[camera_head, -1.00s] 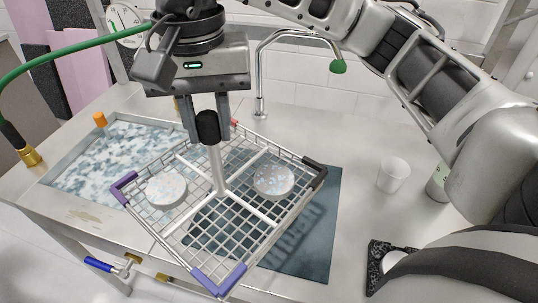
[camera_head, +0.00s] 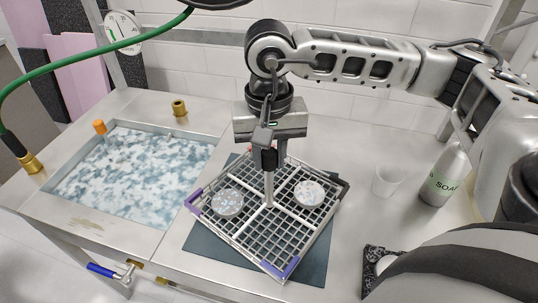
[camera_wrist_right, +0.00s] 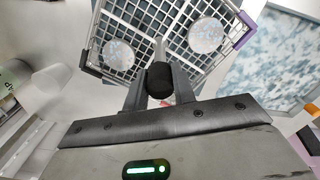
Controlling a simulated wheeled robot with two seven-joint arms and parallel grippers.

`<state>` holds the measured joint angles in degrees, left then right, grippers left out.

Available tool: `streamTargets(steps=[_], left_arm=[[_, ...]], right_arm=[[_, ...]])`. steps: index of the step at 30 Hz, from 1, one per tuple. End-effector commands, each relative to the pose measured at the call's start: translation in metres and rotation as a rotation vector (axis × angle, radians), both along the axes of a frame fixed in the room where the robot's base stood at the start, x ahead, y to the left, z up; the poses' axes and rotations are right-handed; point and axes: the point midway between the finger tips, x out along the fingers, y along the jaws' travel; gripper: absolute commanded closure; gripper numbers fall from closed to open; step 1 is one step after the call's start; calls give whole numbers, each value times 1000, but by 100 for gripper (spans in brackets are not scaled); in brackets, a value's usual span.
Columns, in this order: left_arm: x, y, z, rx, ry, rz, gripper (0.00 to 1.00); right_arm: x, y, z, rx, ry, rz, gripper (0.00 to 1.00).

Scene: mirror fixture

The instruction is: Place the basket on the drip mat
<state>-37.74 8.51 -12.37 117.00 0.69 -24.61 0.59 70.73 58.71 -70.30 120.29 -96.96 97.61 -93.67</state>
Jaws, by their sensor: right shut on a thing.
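The wire basket (camera_head: 262,238) has purple and dark corner pieces and carries two pale speckled discs, one (camera_head: 228,203) at left and one (camera_head: 308,194) at right. It is over the dark drip mat (camera_head: 210,246), turned relative to it, its right corner reaching about the mat's right edge. I cannot tell whether it touches the mat. My right gripper (camera_head: 269,151) is shut on the black grip of the basket's upright handle. The right wrist view shows this grip (camera_wrist_right: 160,84) between the fingers. My left gripper is not in view.
A basin of foamy water (camera_head: 130,175) lies left of the mat. A green hose (camera_head: 95,50) hangs at upper left, and a brass fitting (camera_head: 179,108) stands behind the basin.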

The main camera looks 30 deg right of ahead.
Motion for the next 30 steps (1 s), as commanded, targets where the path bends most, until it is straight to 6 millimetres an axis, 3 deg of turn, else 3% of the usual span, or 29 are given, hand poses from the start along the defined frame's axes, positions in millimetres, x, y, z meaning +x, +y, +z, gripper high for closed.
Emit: streamTargets(steps=[16, 17, 18, 30], left_arm=[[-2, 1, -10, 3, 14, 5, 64], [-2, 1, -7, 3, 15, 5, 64], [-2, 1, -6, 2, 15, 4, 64], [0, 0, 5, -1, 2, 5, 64]], right_arm=[[1, 0, -16, 0, -6, -2, 100], [1, 0, -15, 0, -2, -2, 66], [1, 0, -15, 0, -2, -2, 54], [1, 0, -8, 0, -4, -2, 52]])
